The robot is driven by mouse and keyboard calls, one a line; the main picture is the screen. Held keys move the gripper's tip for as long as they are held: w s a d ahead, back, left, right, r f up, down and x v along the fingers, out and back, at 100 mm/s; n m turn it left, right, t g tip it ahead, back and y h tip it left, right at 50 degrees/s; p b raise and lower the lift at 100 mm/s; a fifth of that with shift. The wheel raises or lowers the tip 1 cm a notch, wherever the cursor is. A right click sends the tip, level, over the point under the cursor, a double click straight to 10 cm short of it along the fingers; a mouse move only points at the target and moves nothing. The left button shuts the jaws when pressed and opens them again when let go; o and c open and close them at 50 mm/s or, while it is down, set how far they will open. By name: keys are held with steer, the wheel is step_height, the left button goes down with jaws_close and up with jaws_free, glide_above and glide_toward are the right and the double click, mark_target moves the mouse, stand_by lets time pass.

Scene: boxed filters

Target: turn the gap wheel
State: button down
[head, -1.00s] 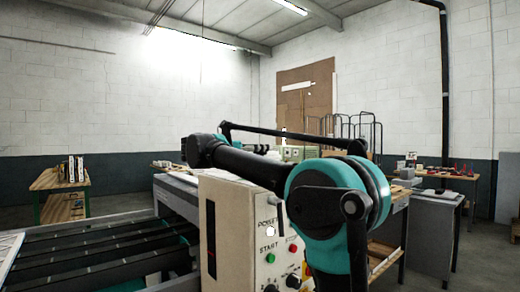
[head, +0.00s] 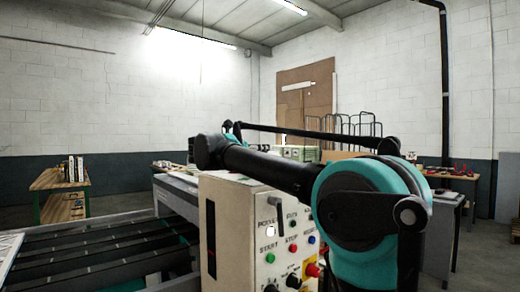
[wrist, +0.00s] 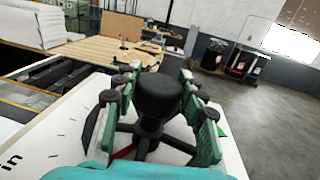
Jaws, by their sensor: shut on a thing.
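The gap wheel (wrist: 147,130) shows in the wrist view as a black hub with dark spokes on a pale panel with tick marks. A thick black round knob (wrist: 158,97) stands up from it. My gripper (wrist: 158,84) has its green fingers on the left and right of this knob and is shut on it. The wheel's lower part is hidden behind my gripper. In the head view, neither the wheel nor my gripper can be made out; my arm crosses in front of that area.
A beige control box (head: 240,235) with buttons and a lever stands close to my arm in the head view. A slatted conveyor (head: 90,255) lies to its left. The wrist view shows a wooden table (wrist: 105,50) beyond the panel and open grey floor (wrist: 270,110) at right.

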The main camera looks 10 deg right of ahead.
steer(key=n+t+y, duration=0.3)
steer(key=y, duration=0.1)
steer(key=n+t+y, duration=0.3)
steer(key=n+y, duration=0.1)
steer(key=y, duration=0.1)
steer(key=shift+d, duration=0.2)
steer(key=shift+a+n+t+y, duration=0.1)
steer(key=shift+n+t+y, duration=0.1)
steer(key=shift+n+y, duration=1.55)
steer(key=shift+a+n+t+y, duration=0.15)
steer(key=shift+n+y, duration=0.8)
steer(key=shift+y, duration=1.5)
steer(key=shift+d, duration=0.1)
steer(key=c, duration=0.9)
jaws_free()
steer(key=shift+o, duration=0.2)
steer(key=s, duration=0.4)
steer(key=s+d, duration=0.1)
steer(key=s, duration=0.3)
steer(key=s+d, duration=0.1)
steer(key=s, duration=0.2)
steer(key=shift+s+d, duration=0.15)
steer(key=shift+s, duration=0.25)
